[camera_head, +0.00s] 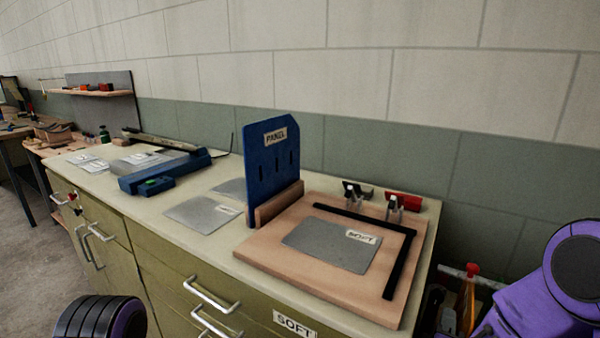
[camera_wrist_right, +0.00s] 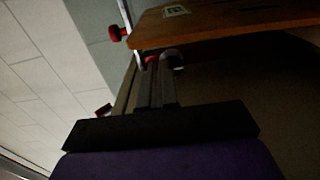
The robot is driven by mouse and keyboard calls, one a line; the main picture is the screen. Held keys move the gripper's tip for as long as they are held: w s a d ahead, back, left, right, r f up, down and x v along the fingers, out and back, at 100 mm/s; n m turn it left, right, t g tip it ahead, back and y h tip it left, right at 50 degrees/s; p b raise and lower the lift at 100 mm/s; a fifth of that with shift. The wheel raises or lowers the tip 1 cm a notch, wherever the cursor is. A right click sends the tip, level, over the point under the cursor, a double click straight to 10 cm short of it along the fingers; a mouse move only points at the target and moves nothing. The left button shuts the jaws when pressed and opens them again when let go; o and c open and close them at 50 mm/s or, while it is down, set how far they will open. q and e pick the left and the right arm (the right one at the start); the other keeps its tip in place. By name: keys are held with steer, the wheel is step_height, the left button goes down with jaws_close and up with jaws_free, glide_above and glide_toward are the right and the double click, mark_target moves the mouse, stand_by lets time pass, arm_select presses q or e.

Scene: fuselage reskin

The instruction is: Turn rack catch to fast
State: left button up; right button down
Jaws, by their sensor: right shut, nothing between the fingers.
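A red knob (camera_wrist_right: 118,34) on a pale rod shows in the right wrist view, beside a brown board edge; it may be the rack catch, but I cannot read its setting. In the head view a red-topped piece (camera_head: 472,269) sits on a grey bar beyond the bench's right end, near my purple right arm. My right gripper (camera_wrist_right: 160,66) is shut and empty, its dark fingers pointing at a small red and grey part (camera_wrist_right: 170,57) near the rod. I cannot tell if they touch. My left gripper is out of view.
The bench (camera_head: 190,226) carries a wooden board (camera_head: 265,250) with a grey "SOFT" sheet (camera_head: 330,243), black strips and small red and dark clamps (camera_head: 400,203). A blue tool (camera_head: 165,172) lies further left. The wall is close behind.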

mark_target(437, 294)
steer(key=p+x, duration=0.1)
steer(key=x, duration=0.4)
steer(key=shift+a+f, duration=0.1)
steer(key=shift+a, duration=0.05)
stand_by(0.3)
